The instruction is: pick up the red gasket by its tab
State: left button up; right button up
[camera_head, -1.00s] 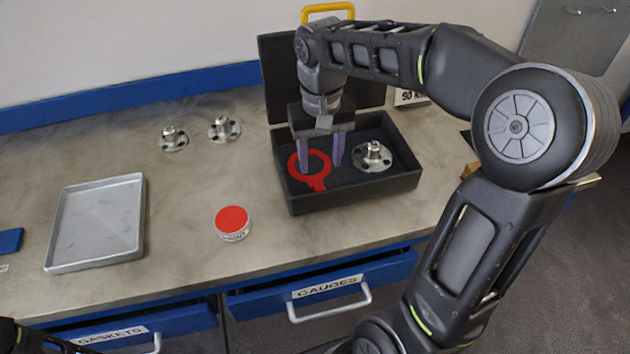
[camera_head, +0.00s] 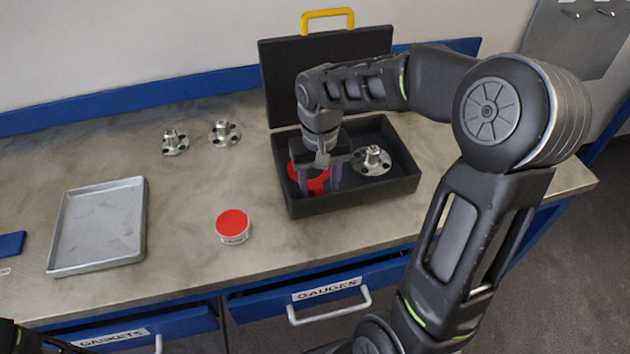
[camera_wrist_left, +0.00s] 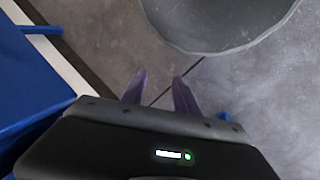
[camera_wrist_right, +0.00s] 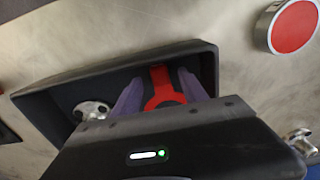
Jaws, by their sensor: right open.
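The red gasket (camera_head: 296,171) lies in the black case (camera_head: 352,199), at its left side. It is partly hidden by my right gripper (camera_head: 318,186), which reaches down into the case above it. In the right wrist view, the gasket's red tab (camera_wrist_right: 160,77) shows between the two purple fingers of my right gripper (camera_wrist_right: 158,92). The fingers are apart, with space on both sides of the gasket. My left gripper (camera_wrist_left: 158,88) shows in the left wrist view, its fingers apart with nothing between them, above the floor.
A flanged metal vessel (camera_head: 371,160) stands in the case, right of my right gripper. Two more flanged vessels (camera_head: 175,143) stand behind on the bench. A red-lidded tin (camera_head: 233,225) and a grey tray (camera_head: 97,228) are to the left. The case's lid (camera_head: 285,80) stands open behind.

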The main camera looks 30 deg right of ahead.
jog(key=shift+f, duration=0.55)
jog(key=shift+c, duration=0.4)
grip_shut()
